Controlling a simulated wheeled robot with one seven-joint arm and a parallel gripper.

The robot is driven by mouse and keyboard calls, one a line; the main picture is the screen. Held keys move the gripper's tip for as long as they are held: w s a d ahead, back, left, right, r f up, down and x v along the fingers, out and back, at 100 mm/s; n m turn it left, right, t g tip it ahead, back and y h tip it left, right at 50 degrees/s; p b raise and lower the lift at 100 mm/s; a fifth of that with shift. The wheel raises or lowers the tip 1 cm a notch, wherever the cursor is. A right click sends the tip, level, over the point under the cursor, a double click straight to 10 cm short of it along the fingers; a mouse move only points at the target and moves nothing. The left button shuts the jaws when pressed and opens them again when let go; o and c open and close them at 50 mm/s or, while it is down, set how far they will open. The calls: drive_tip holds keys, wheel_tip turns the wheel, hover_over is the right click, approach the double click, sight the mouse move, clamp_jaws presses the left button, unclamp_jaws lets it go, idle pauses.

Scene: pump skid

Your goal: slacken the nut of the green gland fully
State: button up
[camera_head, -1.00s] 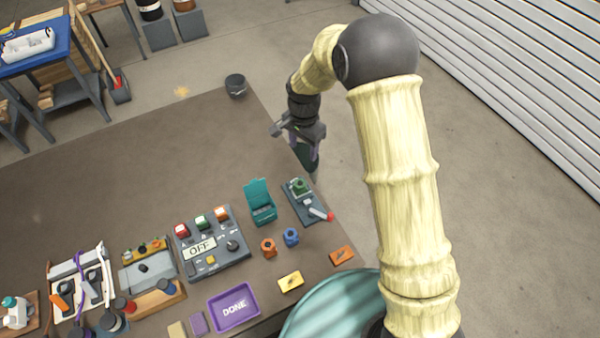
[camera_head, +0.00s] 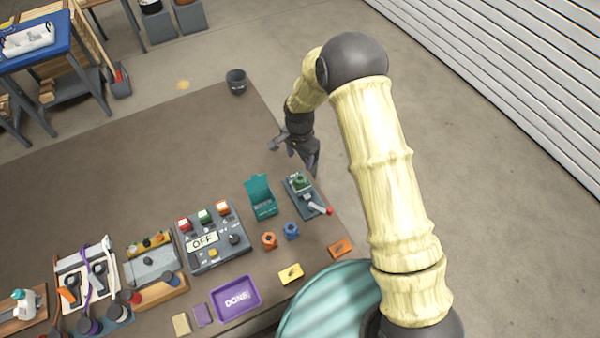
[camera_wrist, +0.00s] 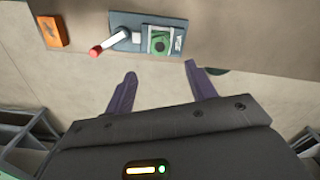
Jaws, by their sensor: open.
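The green gland (camera_head: 301,180) sits on a small grey base plate near the right edge of the table. In the wrist view it is a green block (camera_wrist: 160,41) with a dark round centre, at the top middle. I cannot tell its nut apart from its body. A grey lever with a red tip (camera_head: 328,211) is on the same plate; it also shows in the wrist view (camera_wrist: 96,51). My gripper (camera_head: 305,163) is just behind the plate, apart from the gland. Its purple fingers (camera_wrist: 160,72) are spread and empty, pointing toward the gland.
A teal open-lidded box (camera_head: 261,198) stands left of the plate. Orange (camera_head: 269,240) and blue (camera_head: 291,231) fittings stand in front, with an orange tag (camera_head: 341,249). A control panel reading OFF (camera_head: 212,240) is further left.

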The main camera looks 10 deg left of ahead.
sight(300, 177)
wheel_tip(300, 177, down, 11)
drive_tip(key=p, duration=0.3)
drive_tip(key=shift+r, duration=0.2)
drive_tip(key=shift+c, duration=0.5)
drive_tip(key=c, duration=0.9)
